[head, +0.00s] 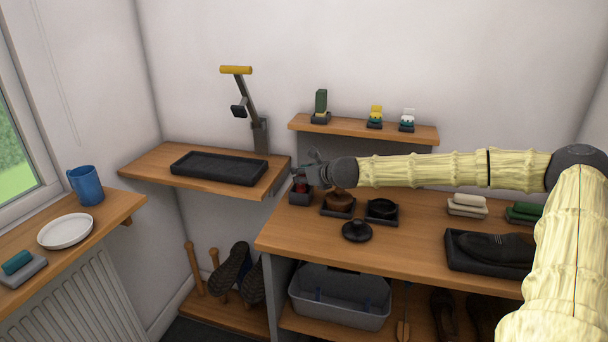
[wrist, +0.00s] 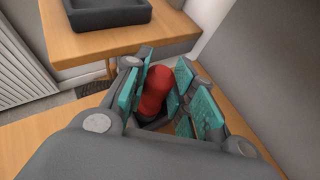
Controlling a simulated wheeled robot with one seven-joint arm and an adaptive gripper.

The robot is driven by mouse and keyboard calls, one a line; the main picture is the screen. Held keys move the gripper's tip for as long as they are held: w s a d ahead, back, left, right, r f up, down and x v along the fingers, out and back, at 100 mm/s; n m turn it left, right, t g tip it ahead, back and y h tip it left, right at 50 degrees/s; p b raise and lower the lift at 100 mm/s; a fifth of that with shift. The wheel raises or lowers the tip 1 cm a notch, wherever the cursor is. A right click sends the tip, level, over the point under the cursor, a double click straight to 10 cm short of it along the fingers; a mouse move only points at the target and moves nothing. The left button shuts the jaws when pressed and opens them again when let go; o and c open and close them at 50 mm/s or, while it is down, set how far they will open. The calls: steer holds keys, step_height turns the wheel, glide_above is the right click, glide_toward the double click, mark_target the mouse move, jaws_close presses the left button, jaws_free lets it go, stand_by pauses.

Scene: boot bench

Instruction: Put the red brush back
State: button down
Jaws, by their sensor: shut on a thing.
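The red brush (head: 301,187) shows in the head view as a small red patch under my gripper (head: 306,175). In the wrist view the red brush (wrist: 157,88) stands between the teal finger pads of my gripper (wrist: 165,98), which is shut on it. A small dark square holder (head: 300,198) sits directly below the brush at the left end of the bench; its rim also shows in the wrist view (wrist: 152,124). The brush's lower end is at or in the holder; I cannot tell whether it touches the bottom.
Right of the holder, a brown round thing (head: 340,201) and a black tin (head: 382,208) sit in dark trays. A black lid (head: 356,231) lies in front. A black tray (head: 219,168) rests on the left shelf. A wall shelf (head: 365,130) is behind my arm.

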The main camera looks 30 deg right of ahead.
steer(key=c, duration=1.2)
jaws_free()
steer(key=shift+s+r, duration=0.1)
steer(key=shift+s+r, duration=0.15)
steer(key=shift+s, duration=0.1)
steer(key=shift+p+v, duration=1)
steer(key=shift+v, duration=4.65)
